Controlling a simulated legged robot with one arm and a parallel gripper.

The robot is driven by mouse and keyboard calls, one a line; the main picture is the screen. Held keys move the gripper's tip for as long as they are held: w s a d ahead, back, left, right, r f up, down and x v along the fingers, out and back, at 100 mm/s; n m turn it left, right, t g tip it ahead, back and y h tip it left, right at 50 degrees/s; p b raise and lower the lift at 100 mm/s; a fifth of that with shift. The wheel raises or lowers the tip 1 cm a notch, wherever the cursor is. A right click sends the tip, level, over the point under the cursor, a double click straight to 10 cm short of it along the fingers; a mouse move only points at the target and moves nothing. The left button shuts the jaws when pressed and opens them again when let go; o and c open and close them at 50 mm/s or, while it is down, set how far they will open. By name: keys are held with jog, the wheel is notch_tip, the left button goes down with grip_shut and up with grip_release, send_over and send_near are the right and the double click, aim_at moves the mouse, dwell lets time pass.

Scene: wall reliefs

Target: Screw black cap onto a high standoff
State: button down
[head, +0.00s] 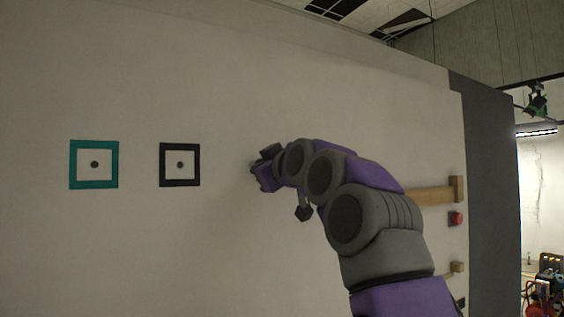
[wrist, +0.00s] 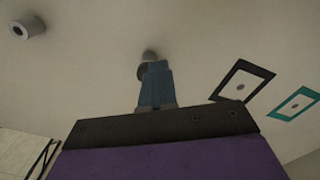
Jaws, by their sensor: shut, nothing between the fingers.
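My gripper (head: 262,170) is near the wall in the head view, right of the black square frame. In the wrist view its blue-grey fingers (wrist: 155,72) are together, with nothing seen between them. Just beyond the fingertips is a short grey round post with a darker round part (wrist: 150,54), partly hidden by the fingers. I cannot tell whether that dark part is the black cap, or whether the fingers touch it. Another grey cylinder with a dark end (wrist: 22,29) sticks out of the wall at upper left. A dark-ended post (head: 304,212) shows below my arm in the head view.
A teal square frame (head: 71,164) and a black square frame (head: 162,165), each with a dark central dot, are on the wall at left. Wooden bars (head: 456,188) and a red knob (head: 455,218) stick out at right. The wall's lower left is clear.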

jog(key=m, duration=0.1)
jog(key=r+m+p, duration=0.1)
jog(key=m, duration=0.1)
jog(key=r+m, duration=0.1)
jog(key=shift+w+a+m+p, duration=0.1)
jog(key=shift+a+m+p, duration=0.25)
jog(key=shift+m+p, duration=0.05)
jog(key=shift+w+f, duration=0.1)
jog(key=shift+f, duration=0.05)
